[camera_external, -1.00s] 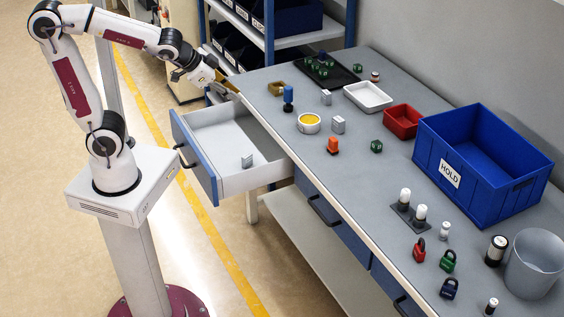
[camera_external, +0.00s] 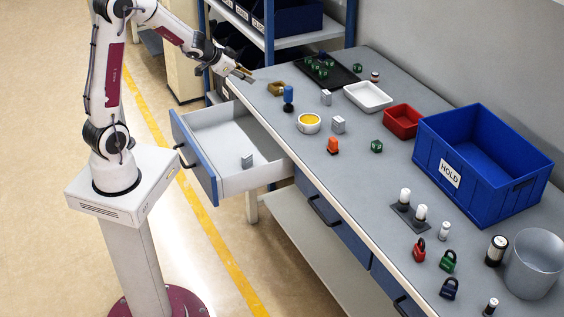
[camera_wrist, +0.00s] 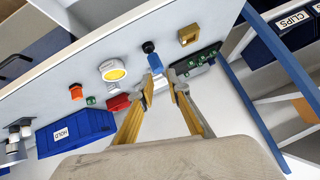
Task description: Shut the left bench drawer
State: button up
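The left bench drawer (camera_external: 205,170) is pulled out from the bench, with a blue front, a dark handle (camera_external: 184,157) and a light grey inside. A small grey block (camera_external: 246,160) stands in it. My gripper (camera_external: 246,75) is above the far left end of the bench, beyond the drawer and apart from it. In the wrist view my gripper (camera_wrist: 159,85) has its two yellow fingers spread, with nothing between them. In that view part of a drawer (camera_wrist: 30,47) with a dark handle shows at the upper left.
Near my gripper on the bench (camera_external: 270,105) are a brass block (camera_external: 276,88), a blue object (camera_external: 288,98) and a dark tray (camera_external: 340,73) with green parts. A blue HOLD bin (camera_external: 480,165) stands farther right. A shelf with a blue post (camera_external: 269,35) rises behind the bench's left end.

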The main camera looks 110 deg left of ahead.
jog(key=s+a+f+n+t+h, duration=0.1)
jog(key=s+a+f, duration=0.2)
jog(key=s+f, duration=0.5)
jog(key=s+a+f+n+t+h, duration=0.1)
jog(key=s+a+f+n, duration=0.1)
jog(key=s+a+f, duration=0.4)
jog(key=s+f+g+y, duration=0.1)
jog(key=s+f, duration=0.2)
jog(key=s, duration=1.2)
jog(key=s+f+y, duration=0.2)
jog(key=s+f, duration=0.2)
jog(key=s, duration=1.1)
jog(key=w+d+f+n+t+h, duration=0.1)
jog(key=w+d+f+n+t, duration=0.2)
jog(key=d, duration=0.4)
jog(key=w+d+f+n+t+h, duration=0.1)
jog(key=w+d+f+n, duration=0.2)
jog(key=d+f, duration=0.3)
jog(key=w+d+n+t, duration=0.2)
jog(key=w+d+n, duration=0.1)
jog(key=d, duration=0.4)
jog(key=w+d+r+n+t, duration=0.1)
jog(key=w+d+n+t, duration=0.1)
jog(key=w+d+n, duration=0.2)
jog(key=w+d, duration=0.1)
jog(key=d, duration=0.2)
jog(key=shift+w+r+h, duration=0.25)
jog(key=shift+w+h, duration=0.05)
jog(key=shift+h, duration=0.1)
